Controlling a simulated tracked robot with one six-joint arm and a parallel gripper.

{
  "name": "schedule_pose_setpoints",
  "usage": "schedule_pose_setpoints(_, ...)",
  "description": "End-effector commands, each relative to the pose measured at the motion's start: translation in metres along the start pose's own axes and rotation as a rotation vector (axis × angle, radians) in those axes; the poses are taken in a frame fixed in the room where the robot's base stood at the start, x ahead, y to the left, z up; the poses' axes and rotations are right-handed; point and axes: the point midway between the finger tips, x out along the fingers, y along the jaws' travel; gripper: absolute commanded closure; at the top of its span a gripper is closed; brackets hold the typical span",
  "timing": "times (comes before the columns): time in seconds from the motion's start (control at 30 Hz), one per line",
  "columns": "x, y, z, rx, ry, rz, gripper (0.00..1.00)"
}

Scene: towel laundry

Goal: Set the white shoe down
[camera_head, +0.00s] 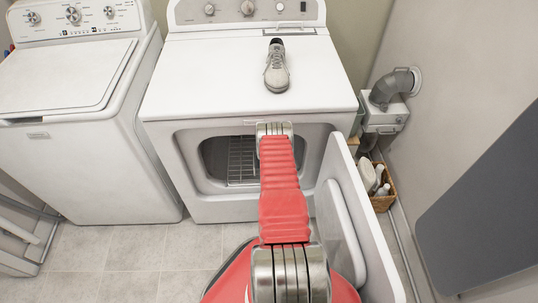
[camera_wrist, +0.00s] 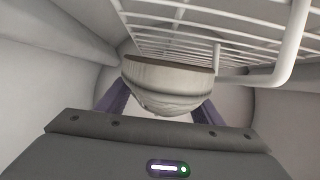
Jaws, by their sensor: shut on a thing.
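A pale, off-white shoe (camera_wrist: 158,88) with a brownish edge is between the two purple fingers of my gripper (camera_wrist: 161,108) in the wrist view. My gripper is shut on it. Only one end of this shoe shows. It is close to a white wire rack (camera_wrist: 170,38) inside the dryer; I cannot tell whether they touch. In the head view my arm reaches into the dryer opening, and the gripper and held shoe are hidden. A second whitish-grey laced shoe (camera_head: 276,70) stands on the dryer top (camera_head: 200,85).
The dryer door (camera_head: 365,220) hangs open to the right of my arm. A washer (camera_head: 75,130) stands to the left. A wicker basket with bottles (camera_head: 384,200) and a grey vent duct (camera_head: 391,88) are at the right wall. Floor tiles at front left are clear.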

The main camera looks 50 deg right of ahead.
Motion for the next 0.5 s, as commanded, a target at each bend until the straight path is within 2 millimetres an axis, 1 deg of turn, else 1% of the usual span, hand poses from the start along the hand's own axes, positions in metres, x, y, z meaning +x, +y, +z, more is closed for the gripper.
schedule_pose_setpoints(0.3, 0.001, 0.0, -0.001, 0.0, 0.004, 0.0, 0.83)
schedule_pose_setpoints(0.37, 0.002, 0.0, 0.001, 0.0, 0.004, 0.0, 0.83)
schedule_pose_setpoints(0.5, 0.006, 0.0, 0.013, 0.0, 0.003, 0.0, 0.83)
